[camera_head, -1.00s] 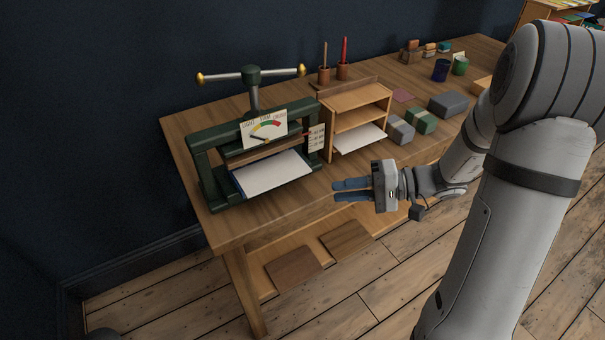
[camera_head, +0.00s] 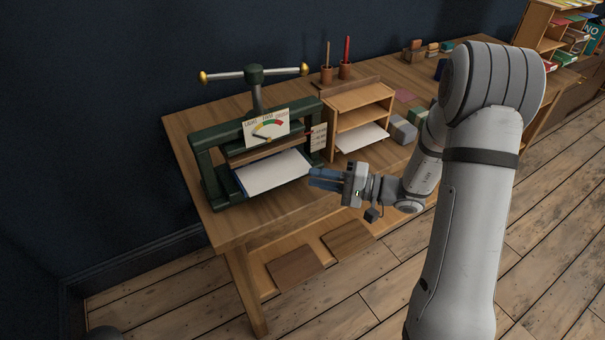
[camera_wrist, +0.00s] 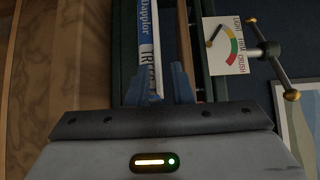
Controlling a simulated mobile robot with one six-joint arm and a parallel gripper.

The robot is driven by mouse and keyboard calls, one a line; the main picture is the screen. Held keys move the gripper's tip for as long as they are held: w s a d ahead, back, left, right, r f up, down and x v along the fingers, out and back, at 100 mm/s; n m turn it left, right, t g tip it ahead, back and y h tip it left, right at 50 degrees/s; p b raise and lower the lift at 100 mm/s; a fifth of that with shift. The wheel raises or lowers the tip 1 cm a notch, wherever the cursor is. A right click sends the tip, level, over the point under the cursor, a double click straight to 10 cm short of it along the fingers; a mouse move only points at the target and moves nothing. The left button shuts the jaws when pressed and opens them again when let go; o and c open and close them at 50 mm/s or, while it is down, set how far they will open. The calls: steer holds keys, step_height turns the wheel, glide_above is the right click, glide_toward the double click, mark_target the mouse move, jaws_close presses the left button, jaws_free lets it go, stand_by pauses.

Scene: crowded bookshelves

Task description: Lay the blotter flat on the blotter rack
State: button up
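A white sheet, apparently the blotter (camera_head: 272,172), lies flat in the green press on top of a blue item. In the wrist view, the item shows a blue-and-white lettered spine (camera_wrist: 146,25), with a thin white edge (camera_wrist: 158,40) beside it. My gripper (camera_head: 314,179) is at the press's right front, close to the sheet's right end. In the wrist view its blue fingers (camera_wrist: 158,78) are apart, in front of the spine and white edge; I see no grip. The small wooden rack (camera_head: 360,97) stands right of the press, with another white sheet (camera_head: 361,137) at its bottom.
The green press (camera_head: 208,172) has a screw handle (camera_head: 254,75) and a gauge card (camera_head: 266,129) above the sheet. Cups with sticks (camera_head: 345,71) stand behind the rack. Grey blocks (camera_head: 402,129) are right of it. The table's front strip (camera_head: 245,228) is clear.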

steer(key=shift+w+a+b, duration=0.15)
steer(key=shift+a+b, duration=0.15)
steer(key=shift+a, duration=0.65)
jaws_close()
step_height(320, 180, up, 2)
steer(key=shift+r+p, duration=0.2)
steer(key=shift+p, duration=0.3)
steer(key=shift+d, duration=0.15)
steer(key=s+d+r, duration=0.1)
steer(key=d+r, duration=0.1)
steer(key=d, duration=0.4)
steer(key=s+d+r, duration=0.1)
steer(key=d+r, duration=0.2)
steer(key=d, duration=0.4)
steer(key=shift+s+d, duration=0.3)
